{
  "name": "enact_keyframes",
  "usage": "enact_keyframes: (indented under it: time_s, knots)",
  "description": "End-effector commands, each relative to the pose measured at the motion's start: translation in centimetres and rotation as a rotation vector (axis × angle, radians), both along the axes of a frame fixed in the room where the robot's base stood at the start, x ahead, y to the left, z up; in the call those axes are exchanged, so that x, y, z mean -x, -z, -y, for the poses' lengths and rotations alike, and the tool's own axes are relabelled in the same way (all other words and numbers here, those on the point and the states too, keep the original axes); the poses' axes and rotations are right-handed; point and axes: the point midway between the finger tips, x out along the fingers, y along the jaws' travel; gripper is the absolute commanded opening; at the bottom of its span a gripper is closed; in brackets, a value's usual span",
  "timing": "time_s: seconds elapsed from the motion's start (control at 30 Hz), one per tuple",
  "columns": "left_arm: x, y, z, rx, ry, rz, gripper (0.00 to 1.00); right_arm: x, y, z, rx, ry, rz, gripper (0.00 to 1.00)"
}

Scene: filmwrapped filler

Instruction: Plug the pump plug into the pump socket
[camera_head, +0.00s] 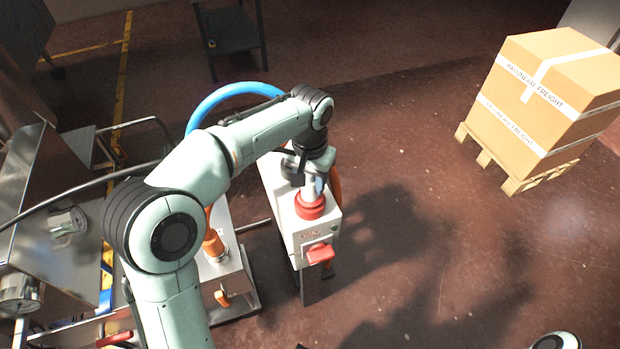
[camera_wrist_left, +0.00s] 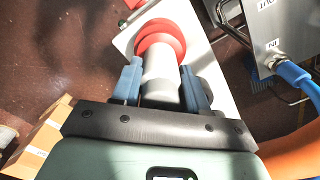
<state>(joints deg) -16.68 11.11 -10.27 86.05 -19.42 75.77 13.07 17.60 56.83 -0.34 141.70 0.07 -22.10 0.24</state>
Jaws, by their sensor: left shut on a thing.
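My left gripper (camera_head: 311,184) has its blue fingers on both sides of the pale grey pump plug (camera_wrist_left: 160,68) and is shut on it. In the head view the plug points down at the round red pump socket (camera_head: 310,206) on top of a white box (camera_head: 290,212). In the left wrist view the plug's far end meets the red socket (camera_wrist_left: 160,36), lined up with it. How deep it sits inside the red ring is hidden. My right gripper is out of view.
A red handle (camera_head: 320,253) sticks out of the white box's front. A blue hose (camera_head: 228,92) arches behind my left arm. An orange-fitted unit (camera_head: 222,270) stands left of the box. A carton (camera_head: 550,90) on a pallet (camera_head: 515,176) is at the right. Floor between is clear.

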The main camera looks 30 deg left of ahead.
Motion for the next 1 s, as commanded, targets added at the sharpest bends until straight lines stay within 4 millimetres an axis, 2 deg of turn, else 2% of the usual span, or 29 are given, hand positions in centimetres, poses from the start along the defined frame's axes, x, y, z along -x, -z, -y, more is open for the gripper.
enact_keyframes:
  time_s: [0.17, 0.2, 0.27, 0.53, 0.67, 0.77, 1.0]
  knots:
    - [0.0, 0.2, 0.0, 0.0, 0.0, -0.003, 0.0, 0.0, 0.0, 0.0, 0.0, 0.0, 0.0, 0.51]
    - [0.0, 0.2, 0.0, 0.0, 0.0, -0.003, 0.57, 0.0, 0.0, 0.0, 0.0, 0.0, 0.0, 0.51]
    - [0.0, 0.2, 0.0, 0.0, 0.0, -0.003, 0.73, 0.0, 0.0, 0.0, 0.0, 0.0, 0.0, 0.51]
    - [0.0, 0.1, 0.0, -0.001, 0.0, -0.004, 0.73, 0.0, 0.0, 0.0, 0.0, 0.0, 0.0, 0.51]
    - [0.0, -0.7, 0.0, 0.0, 0.0, -0.002, 0.73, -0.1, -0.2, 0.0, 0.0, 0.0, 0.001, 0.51]
    - [0.0, -2.3, 0.0, 0.0, 0.0, 0.0, 0.73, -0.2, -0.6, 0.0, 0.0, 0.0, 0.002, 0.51]
    - [-0.1, -7.9, 0.0, 0.001, 0.0, 0.003, 0.73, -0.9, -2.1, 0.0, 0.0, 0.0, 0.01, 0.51]
